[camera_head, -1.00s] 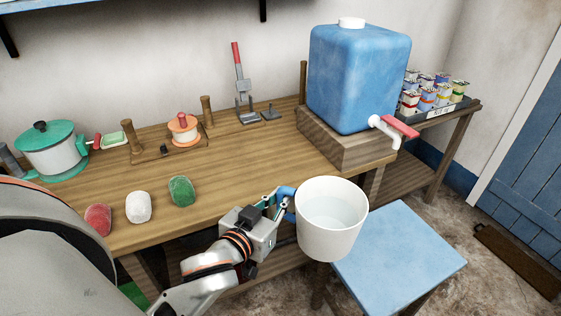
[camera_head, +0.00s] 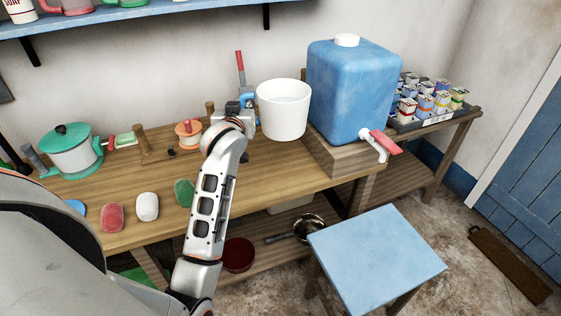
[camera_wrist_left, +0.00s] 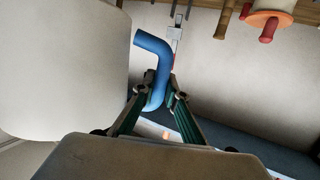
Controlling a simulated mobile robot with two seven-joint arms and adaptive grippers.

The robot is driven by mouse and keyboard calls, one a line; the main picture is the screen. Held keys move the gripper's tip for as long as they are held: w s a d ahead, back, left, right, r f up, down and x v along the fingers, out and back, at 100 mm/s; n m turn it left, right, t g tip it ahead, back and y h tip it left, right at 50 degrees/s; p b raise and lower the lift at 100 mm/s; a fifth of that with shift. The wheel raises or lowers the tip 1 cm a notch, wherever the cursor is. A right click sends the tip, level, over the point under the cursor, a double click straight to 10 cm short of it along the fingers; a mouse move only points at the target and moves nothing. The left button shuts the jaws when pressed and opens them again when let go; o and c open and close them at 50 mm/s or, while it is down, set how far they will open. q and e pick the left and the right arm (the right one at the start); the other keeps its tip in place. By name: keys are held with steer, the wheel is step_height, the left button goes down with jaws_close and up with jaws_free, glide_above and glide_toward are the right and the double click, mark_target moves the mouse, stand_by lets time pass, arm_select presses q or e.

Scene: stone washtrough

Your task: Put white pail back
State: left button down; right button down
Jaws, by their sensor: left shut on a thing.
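The white pail (camera_head: 283,112) is upright over the back of the wooden table, just left of the blue water container. Its white side fills the left of the left wrist view (camera_wrist_left: 62,68). My left gripper (camera_head: 248,112) is at the pail's left side; in the left wrist view its fingers (camera_wrist_left: 152,98) are shut on the pail's blue handle (camera_wrist_left: 155,62). I cannot tell whether the pail's base touches the table or hangs above it. My right gripper is not in view.
The blue water container (camera_head: 352,90) with a red-handled tap stands on a wooden block (camera_head: 345,155). A red-handled lever device (camera_head: 240,75) is behind my gripper. An orange pot (camera_head: 188,133) is to the left. A blue-topped stool (camera_head: 375,250) stands empty.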

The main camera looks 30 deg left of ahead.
arm_select(q)
steer(key=shift+y, duration=0.3)
steer(key=shift+w+a+f+b, duration=0.25)
steer(key=shift+w+f, duration=0.05)
steer(key=shift+f, duration=2.55)
steer(key=shift+w+a+f+b, duration=0.2)
steer(key=shift+w+f+b, duration=0.1)
steer(key=shift+f, duration=2.6)
steer(key=shift+w+a+f+b, duration=0.25)
steer(key=shift+w+f, duration=0.05)
steer(key=shift+f, duration=3.05)
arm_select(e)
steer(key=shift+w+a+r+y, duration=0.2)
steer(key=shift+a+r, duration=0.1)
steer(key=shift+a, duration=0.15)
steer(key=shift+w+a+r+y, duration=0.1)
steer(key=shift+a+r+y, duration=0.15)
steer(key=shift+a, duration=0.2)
